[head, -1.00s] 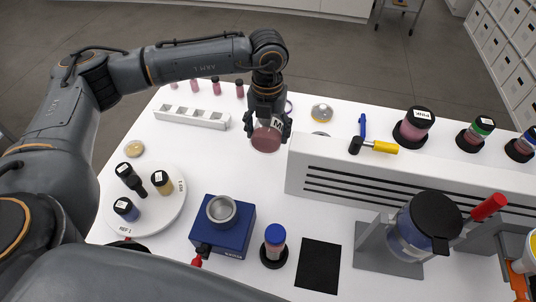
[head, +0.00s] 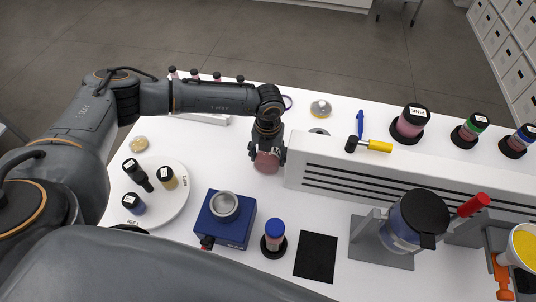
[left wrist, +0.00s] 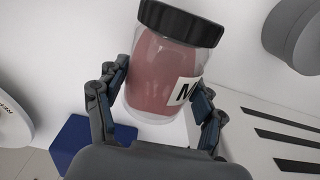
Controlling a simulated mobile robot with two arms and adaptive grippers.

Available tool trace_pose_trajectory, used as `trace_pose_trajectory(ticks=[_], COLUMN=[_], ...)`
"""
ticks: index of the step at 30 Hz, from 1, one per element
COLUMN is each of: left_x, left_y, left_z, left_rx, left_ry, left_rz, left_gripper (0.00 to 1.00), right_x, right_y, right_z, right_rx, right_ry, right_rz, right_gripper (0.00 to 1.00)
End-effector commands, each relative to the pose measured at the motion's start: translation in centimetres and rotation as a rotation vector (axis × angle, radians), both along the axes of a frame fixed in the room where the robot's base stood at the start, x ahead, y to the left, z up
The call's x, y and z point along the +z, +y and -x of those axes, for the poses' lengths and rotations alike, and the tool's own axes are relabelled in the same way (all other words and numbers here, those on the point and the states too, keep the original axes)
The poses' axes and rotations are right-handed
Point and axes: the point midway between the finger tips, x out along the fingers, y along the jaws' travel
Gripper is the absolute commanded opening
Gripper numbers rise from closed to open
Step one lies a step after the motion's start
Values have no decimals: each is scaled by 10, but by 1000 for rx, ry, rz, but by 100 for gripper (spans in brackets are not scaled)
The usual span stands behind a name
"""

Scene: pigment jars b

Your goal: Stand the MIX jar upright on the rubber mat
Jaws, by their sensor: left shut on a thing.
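The MIX jar is a clear jar of pinkish-red pigment with a black lid and a white label; it shows in the head view (head: 266,163) and in the left wrist view (left wrist: 160,75), where only an "M" of the label is readable. My left gripper (head: 267,155) is shut on the jar, its fingers on both sides of the body in the left wrist view (left wrist: 158,110). The jar is beside the left end of the slotted white block. The rubber mat (head: 316,257), a black rectangle, lies bare at the table's front. My right gripper is not in view.
The slotted white block (head: 340,180) stands between the jar and the right side. A blue device with a metal cup (head: 232,232) and a blue-capped jar (head: 274,236) stand left of the mat. A grey stand with a large black-lidded jar (head: 400,235) is to its right. A white turntable (head: 175,205) holds several jars.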

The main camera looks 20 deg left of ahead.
Motion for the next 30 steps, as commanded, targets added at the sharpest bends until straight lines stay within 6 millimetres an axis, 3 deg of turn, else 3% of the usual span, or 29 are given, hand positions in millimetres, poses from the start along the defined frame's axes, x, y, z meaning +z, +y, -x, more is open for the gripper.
trace_pose_trajectory(ticks=[5,6,20,30], left_x=[-5,-3,4,70], left_y=[0,0,0,0], left_z=[0,0,-1,-1], left_rx=[1,1,1,-1], left_ry=[0,0,-2,-6], left_rz=[1,0,1,2], left_gripper=[26,77,78,78], right_x=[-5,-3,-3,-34], right_y=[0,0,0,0], right_z=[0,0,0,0], right_rx=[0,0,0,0], right_ry=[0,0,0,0], right_rz=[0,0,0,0], right_gripper=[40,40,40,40])
